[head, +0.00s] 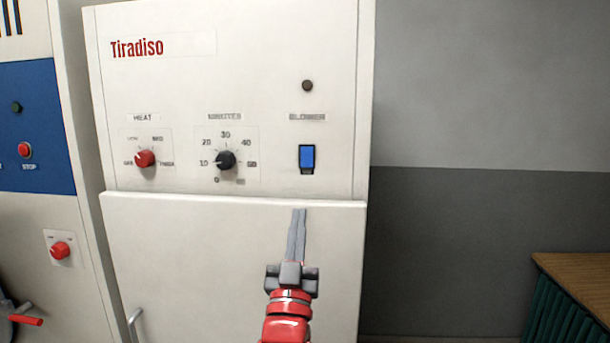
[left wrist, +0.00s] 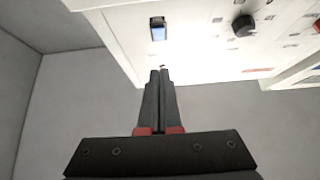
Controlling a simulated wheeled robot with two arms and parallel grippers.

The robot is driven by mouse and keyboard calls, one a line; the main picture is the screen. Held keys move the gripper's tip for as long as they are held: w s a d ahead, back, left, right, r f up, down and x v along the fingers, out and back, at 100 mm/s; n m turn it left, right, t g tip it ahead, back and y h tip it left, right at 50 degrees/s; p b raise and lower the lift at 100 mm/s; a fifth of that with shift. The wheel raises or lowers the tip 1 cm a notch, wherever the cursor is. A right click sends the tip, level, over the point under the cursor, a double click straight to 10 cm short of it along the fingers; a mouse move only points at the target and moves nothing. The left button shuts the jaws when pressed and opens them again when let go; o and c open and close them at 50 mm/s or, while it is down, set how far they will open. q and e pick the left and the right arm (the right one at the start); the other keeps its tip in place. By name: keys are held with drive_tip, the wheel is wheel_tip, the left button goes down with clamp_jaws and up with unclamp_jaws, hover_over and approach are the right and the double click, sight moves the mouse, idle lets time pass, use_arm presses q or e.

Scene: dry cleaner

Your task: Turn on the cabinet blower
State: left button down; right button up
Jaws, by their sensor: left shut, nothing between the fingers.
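The white cabinet (head: 230,260) faces me with a control panel on its upper part. The blower switch (head: 307,158) is a blue rocker in a dark frame under the label BLOWER. A small dark indicator (head: 307,86) sits above that label and looks unlit. My left gripper (head: 299,211) is shut and empty, its fingertips pointing up below the switch. In the left wrist view the shut fingers (left wrist: 160,72) point toward the panel, and the blue switch (left wrist: 158,29) shows just beyond their tips, apart from them. My right gripper is not in view.
A red heat knob (head: 145,158) and a black minutes knob (head: 225,159) are left of the switch. A neighbouring machine with a blue panel (head: 40,130) stands at the left. A wooden-topped table (head: 580,280) is at the lower right. Bare grey wall lies between.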

sight(307, 160)
use_arm(q)
drive_tip(key=p+x, duration=0.2)
drive_tip(key=x, duration=0.2)
drive_tip(key=f+p+x, duration=0.1)
drive_tip(key=p+x, duration=0.1)
drive_tip(key=x, duration=0.2)
drive_tip(key=w+p+x, duration=0.1)
drive_tip(key=p+x, duration=0.2)
drive_tip(key=x, duration=0.1)
drive_tip(key=shift+w+f, duration=0.1)
drive_tip(key=shift+f, duration=0.05)
drive_tip(key=shift+w+f+p, duration=0.1)
drive_tip(key=shift+w+p, duration=0.35)
drive_tip(key=shift+p, duration=0.2)
drive_tip(key=shift+w+d+f, duration=0.1)
drive_tip(key=shift+w, duration=0.05)
